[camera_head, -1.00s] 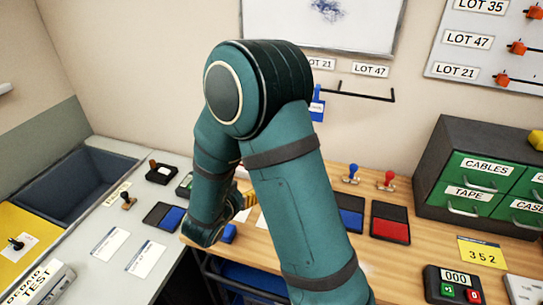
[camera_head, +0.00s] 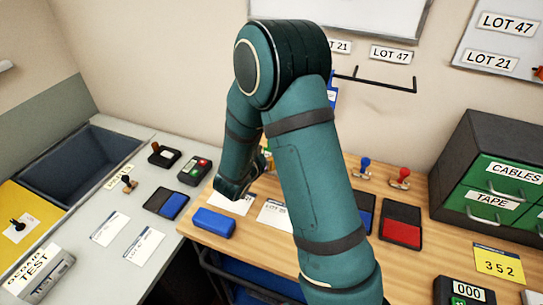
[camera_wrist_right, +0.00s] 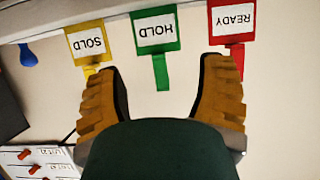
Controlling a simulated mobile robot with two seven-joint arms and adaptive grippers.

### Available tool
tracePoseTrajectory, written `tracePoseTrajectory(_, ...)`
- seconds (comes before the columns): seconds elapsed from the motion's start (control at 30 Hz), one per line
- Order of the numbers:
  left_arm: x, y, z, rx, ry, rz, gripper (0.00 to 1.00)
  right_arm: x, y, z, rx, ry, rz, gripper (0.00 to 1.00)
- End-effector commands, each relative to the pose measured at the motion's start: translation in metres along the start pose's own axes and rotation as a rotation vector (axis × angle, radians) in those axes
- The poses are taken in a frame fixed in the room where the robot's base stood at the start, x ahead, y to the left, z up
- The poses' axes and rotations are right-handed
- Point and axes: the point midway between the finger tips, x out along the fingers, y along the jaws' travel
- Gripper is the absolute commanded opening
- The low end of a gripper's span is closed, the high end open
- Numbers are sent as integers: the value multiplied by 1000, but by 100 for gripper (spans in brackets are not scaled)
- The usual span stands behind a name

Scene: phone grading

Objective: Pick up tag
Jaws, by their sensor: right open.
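In the right wrist view, three tags hang in a row, upside down in the picture: a yellow SOLD tag (camera_wrist_right: 88,42), a green HOLD tag (camera_wrist_right: 157,29) and a red READY tag (camera_wrist_right: 232,18). My right gripper (camera_wrist_right: 163,76) is open and empty, its orange fingers spread below the row. The HOLD tag's strip hangs between the fingertips; the SOLD and READY strips lie near the left and right fingertips. I cannot tell whether they touch. In the head view my right arm covers most of its gripper. My left gripper is not in view.
A black wall rail (camera_head: 375,82) is beside my right arm. Blue (camera_head: 364,168) and red (camera_head: 400,178) stamps, a red pad (camera_head: 402,232), a blue block (camera_head: 214,221) and a drawer cabinet (camera_head: 455,175) occupy the wooden bench (camera_head: 345,265). A grey counter stands left.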

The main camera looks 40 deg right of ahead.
Motion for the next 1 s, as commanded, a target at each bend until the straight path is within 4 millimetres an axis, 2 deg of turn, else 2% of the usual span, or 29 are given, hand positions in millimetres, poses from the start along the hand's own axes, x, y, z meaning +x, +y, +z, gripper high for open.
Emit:
tracePoseTrajectory(0.1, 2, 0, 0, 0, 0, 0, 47, 12, 0, 0, -1, 1, 1, 69)
tracePoseTrajectory(0.27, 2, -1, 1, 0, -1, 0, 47, 21, 0, 0, -2, 0, 0, 69)
tracePoseTrajectory(0.6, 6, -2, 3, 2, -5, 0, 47, 64, 2, 1, -1, 0, 0, 69)
tracePoseTrajectory(0.9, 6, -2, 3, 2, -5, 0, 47, 68, 1, 0, -1, 0, -1, 69)
tracePoseTrajectory(0.93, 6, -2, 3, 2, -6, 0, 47, 68, 1, 0, -1, 0, -1, 63)
tracePoseTrajectory(1.0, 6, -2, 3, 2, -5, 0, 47, 68, 1, 0, -1, 0, -1, 39)
